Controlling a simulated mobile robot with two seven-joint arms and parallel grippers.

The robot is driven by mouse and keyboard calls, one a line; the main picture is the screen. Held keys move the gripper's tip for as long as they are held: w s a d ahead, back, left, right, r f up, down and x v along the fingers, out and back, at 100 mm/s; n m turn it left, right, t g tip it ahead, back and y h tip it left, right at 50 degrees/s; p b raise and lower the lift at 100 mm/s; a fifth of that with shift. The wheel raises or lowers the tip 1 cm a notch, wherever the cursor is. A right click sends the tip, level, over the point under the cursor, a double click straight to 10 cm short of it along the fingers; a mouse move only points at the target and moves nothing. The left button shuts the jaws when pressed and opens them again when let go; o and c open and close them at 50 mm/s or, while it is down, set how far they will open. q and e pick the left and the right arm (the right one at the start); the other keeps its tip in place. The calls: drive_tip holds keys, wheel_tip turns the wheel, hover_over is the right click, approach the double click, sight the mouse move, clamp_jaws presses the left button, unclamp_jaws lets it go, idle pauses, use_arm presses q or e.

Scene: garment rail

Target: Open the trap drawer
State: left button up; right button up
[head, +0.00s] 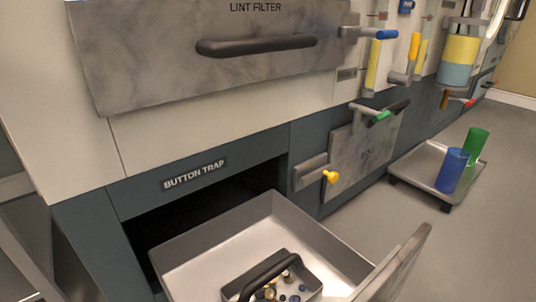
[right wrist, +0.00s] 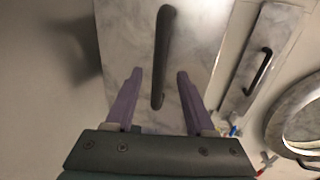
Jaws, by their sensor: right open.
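The trap drawer (head: 225,225) is pulled out of its dark opening under the "BUTTON TRAP" label (head: 195,174) in the head view. Its front panel (head: 397,262) shows edge-on at the lower right, cut by the frame. Inside sits a small bin with a black handle (head: 265,274) and several buttons. My right gripper (right wrist: 159,72) is open in the right wrist view. Its purple fingers lie either side of the lower part of a dark bar handle (right wrist: 166,40) on a marbled panel; I cannot tell which panel, or any contact. My left gripper is not in view.
The lint filter panel (head: 160,60) with its handle (head: 255,45) is above the drawer. A grey panel (head: 362,158) with a yellow-knobbed latch (head: 329,177) is to the right. A low trolley (head: 410,170) carries blue (head: 452,171) and green (head: 476,143) cups. Floor between is clear.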

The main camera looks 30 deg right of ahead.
drive_tip(key=v, duration=0.4)
drive_tip(key=shift+s+r, duration=0.1)
drive_tip(key=shift+s, duration=0.2)
drive_tip(key=w+a+r+n+g+y+p, duration=0.15)
drive_tip(key=w+r+n+p, duration=0.3)
drive_tip(key=r+p, duration=0.95)
drive_tip(key=w+a+r+n+g+p, duration=0.3)
drive_tip(key=w+r+p, duration=0.2)
drive_tip(key=r+p, duration=0.95)
drive_tip(key=w+a+r+n+g+p, duration=0.2)
drive_tip(key=w+r+n+g+p, duration=0.15)
drive_tip(key=r+p, duration=1.05)
drive_tip(key=s+d+r+n+g+h+p, duration=0.1)
drive_tip(key=r+n+p, duration=0.3)
drive_tip(key=r+p, duration=2.8)
drive_tip(key=s+d+r+n+g+h+p, duration=0.1)
drive_tip(key=s+d+r+n+g+p, duration=0.1)
drive_tip(key=r+p, duration=3)
wheel_tip(320, 180, up, 8)
drive_tip(key=shift+d+r+n+g+p, duration=0.3)
drive_tip(key=shift+d+n+g, duration=0.2)
drive_tip(key=shift+n, duration=0.5)
